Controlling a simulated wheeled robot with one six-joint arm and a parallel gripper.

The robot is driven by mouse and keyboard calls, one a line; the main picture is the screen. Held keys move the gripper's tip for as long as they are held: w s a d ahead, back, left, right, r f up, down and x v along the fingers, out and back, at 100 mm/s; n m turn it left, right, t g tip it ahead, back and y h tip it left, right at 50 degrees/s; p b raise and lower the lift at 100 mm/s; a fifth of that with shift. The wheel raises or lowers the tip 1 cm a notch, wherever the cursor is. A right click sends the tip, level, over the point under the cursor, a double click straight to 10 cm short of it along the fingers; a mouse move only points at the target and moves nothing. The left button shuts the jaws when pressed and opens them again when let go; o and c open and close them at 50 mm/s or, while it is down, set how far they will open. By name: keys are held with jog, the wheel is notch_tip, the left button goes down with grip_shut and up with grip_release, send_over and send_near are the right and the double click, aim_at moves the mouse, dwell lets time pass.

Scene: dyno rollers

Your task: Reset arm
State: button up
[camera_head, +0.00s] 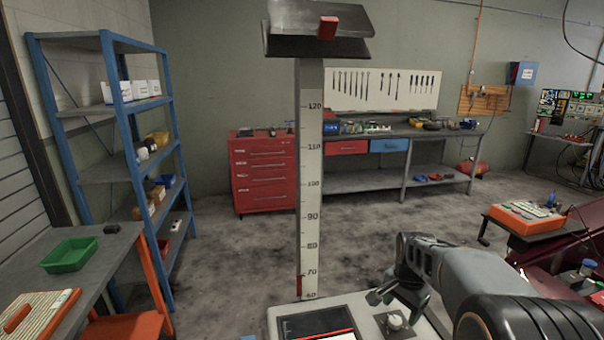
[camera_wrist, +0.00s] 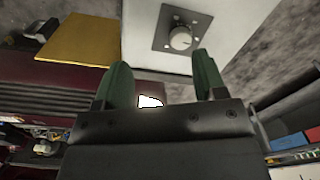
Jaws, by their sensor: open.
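My arm reaches in from the lower right in the head view. My gripper (camera_head: 384,291) is at its end, low over the right part of a pale unit with a knob. In the wrist view my gripper (camera_wrist: 162,82) shows two green-padded fingers spread wide apart. Nothing is held between them. The round knob (camera_wrist: 180,38) on its dark square plate lies beyond the fingertips, and it also shows in the head view (camera_head: 394,321). I cannot tell the exact gap between gripper and unit.
A tall post with a height scale (camera_head: 311,180) stands close in front. A blue shelf (camera_head: 109,120) and a bench with a green tray (camera_head: 70,254) are at left. A red tool cabinet (camera_head: 262,171) stands behind. An orange-sided case (camera_head: 524,221) is at right. Mid-floor is clear.

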jog(key=s+a+r+n+t+p, duration=0.1)
jog(key=s+a+r+n, duration=0.1)
jog(key=s+a+n, duration=0.2)
jog(key=s+a+r+n+t+p, duration=0.1)
jog(key=s+a+r+n+t, duration=0.1)
jog(key=s+n, duration=0.5)
jog(key=shift+s+a+r, duration=0.85)
jog(key=shift+s+a, duration=0.2)
jog(key=shift+s, duration=1)
jog(key=shift+c, duration=0.3)
